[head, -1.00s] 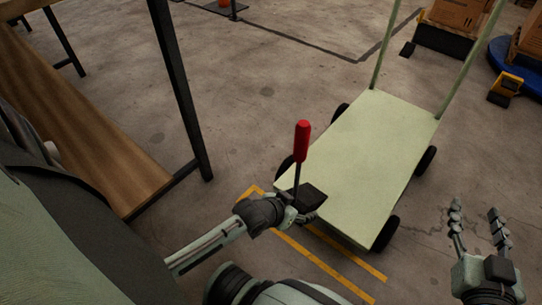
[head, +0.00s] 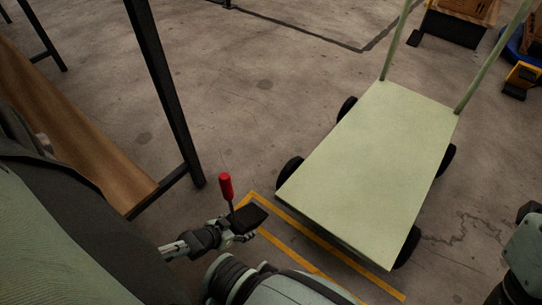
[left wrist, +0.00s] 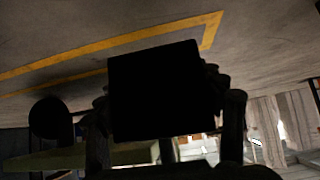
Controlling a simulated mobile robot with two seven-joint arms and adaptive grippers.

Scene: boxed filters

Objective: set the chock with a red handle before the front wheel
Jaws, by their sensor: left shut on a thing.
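The chock is a black block (head: 252,215) with an upright red handle (head: 226,186). My left gripper (head: 236,229) is shut on it, low and just left of the cart's near end. In the left wrist view the chock's dark body (left wrist: 155,90) fills the middle and hides much behind it. The pale green cart (head: 370,160) stands to the right. Its near left wheel (head: 289,171) is right of and beyond the chock, with a gap between them. Its near right wheel (head: 407,247) also shows. Part of my right arm shows at the right edge; its fingers are not clear.
Yellow floor lines (head: 318,238) run by the cart's near end. A wooden bench (head: 90,140) with a dark metal post (head: 165,90) stands at the left. Boxes (head: 470,8) and a yellow item (head: 521,78) are at the far right. Floor left of the cart is clear.

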